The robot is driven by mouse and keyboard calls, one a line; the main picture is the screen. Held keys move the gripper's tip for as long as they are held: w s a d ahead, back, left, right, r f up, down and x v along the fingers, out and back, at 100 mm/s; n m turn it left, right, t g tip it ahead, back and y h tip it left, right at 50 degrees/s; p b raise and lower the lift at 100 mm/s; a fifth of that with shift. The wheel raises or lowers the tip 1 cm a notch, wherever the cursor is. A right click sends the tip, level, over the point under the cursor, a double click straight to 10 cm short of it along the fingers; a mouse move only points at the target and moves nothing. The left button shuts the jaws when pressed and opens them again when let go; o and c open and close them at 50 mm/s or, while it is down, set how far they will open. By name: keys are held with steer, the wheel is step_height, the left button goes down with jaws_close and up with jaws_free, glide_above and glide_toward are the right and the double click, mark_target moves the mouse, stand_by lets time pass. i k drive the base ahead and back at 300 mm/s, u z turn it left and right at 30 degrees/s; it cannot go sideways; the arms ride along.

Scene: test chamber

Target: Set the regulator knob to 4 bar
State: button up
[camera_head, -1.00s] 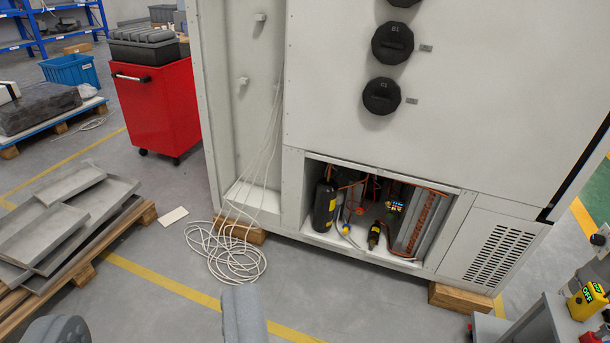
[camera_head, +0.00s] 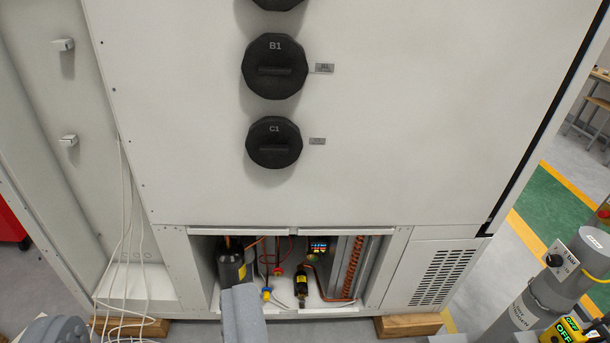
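No knob with a readable bar scale shows, so I cannot tell which part is the regulator knob. A small round dark part on a white plate (camera_head: 560,257) sits on a grey upright cylinder at the right; its marking is too small to read. Two large black faceted knobs or caps, B1 (camera_head: 275,66) and C1 (camera_head: 273,143), stick out of the white cabinet front, with a third cut off above. Part of my gripper (camera_head: 243,315) shows as a grey piece at the bottom edge, touching nothing I can see. Its fingertips cannot be made out.
The white cabinet (camera_head: 400,130) fills most of the view and stands on wooden blocks (camera_head: 408,325). Its low open bay (camera_head: 202,270) holds a black cylinder, pipes and a coil. White cables (camera_head: 125,220) hang at left. A yellow OFF box (camera_head: 566,332) is at lower right.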

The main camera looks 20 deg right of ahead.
mark_target(553, 261)
steer(key=z, duration=0.45)
steer(key=i, duration=1.1)
steer(key=z, duration=1.35)
steer(key=i, duration=0.7)
steer(key=z, duration=0.3)
steer(key=k, duration=0.9)
steer(key=z, duration=0.2)
steer(key=i, duration=0.9)
steer(key=u, duration=0.05)
